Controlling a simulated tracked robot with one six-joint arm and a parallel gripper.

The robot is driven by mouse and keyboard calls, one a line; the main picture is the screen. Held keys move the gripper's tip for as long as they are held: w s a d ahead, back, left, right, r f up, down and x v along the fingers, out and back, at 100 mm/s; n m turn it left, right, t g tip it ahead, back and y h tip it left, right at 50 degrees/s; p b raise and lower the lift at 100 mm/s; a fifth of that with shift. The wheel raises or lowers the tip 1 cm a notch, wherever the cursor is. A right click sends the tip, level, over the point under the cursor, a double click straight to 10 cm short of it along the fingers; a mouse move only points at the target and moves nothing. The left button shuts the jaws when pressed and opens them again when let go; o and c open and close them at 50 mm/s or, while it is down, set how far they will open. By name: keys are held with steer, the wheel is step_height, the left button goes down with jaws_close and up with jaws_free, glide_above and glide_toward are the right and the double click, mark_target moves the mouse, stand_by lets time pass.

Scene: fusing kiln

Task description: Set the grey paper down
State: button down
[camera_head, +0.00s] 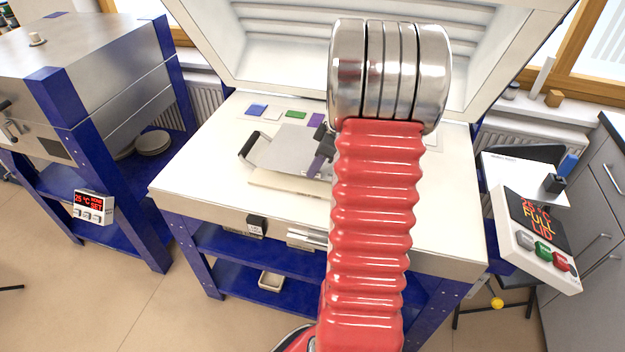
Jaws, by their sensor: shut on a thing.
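The grey paper (285,148) is a flat grey sheet over the middle of the kiln's white bed (205,165). A black bracket-like piece (250,148) shows at its left edge. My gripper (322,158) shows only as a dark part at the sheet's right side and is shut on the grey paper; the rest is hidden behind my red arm. A pale flat slab (285,185) shows beneath the sheet's near edge. I cannot tell whether the sheet touches the slab or hangs just above it.
Small blue, white, green and purple pieces (295,114) lie behind the sheet. The raised kiln lid (270,50) stands at the back. A control box (538,235) is at the right. A second, closed kiln (85,80) stands at the left. The bed's left front is clear.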

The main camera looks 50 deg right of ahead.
mark_target(316, 177)
steer(key=shift+f, duration=0.55)
steer(key=shift+f, duration=1.85)
steer(key=c, duration=1.9)
jaws_free()
steer(key=v, duration=1.2)
